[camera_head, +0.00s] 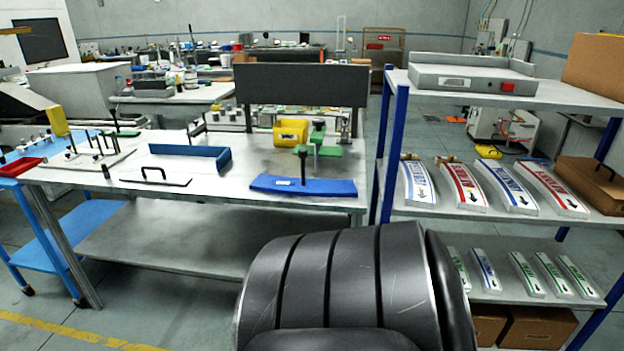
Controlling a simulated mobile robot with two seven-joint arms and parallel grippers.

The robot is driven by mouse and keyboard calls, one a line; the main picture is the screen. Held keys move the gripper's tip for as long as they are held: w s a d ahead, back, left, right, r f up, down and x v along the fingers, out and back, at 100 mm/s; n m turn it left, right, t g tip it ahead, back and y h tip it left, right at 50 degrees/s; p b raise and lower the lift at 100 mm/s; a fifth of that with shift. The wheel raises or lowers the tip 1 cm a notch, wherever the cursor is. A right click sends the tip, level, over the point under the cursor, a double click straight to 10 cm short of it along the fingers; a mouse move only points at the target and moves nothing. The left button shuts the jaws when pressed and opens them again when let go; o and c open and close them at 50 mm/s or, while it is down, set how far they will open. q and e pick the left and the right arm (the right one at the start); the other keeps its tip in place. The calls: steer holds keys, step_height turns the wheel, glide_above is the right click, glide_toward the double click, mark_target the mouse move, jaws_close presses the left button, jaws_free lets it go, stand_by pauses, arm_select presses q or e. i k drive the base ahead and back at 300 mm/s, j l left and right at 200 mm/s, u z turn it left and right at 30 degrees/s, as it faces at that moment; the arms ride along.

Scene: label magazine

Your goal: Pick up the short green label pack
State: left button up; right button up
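Several short label packs with green print lie on the lower shelf (507,294) of the rack at right. One green pack (527,274) lies near the middle of the row. Two more, a green pack (553,274) and another green pack (578,276), lie to its right. A short blue pack (486,270) lies between the green ones. Neither of my grippers is in view.
Longer red and blue label packs (465,186) lie on the shelf above. A blue post (396,150) bounds the rack's left side. Cardboard boxes (538,326) sit below the lower shelf. A workbench (230,185) with fixtures stands left.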

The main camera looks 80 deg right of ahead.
mark_target(452, 251)
steer(key=l+z, duration=0.1)
steer(key=z, duration=3.05)
steer(key=i+l+z, duration=0.25)
steer(key=i+l, duration=0.85)
steer(key=l, duration=0.15)
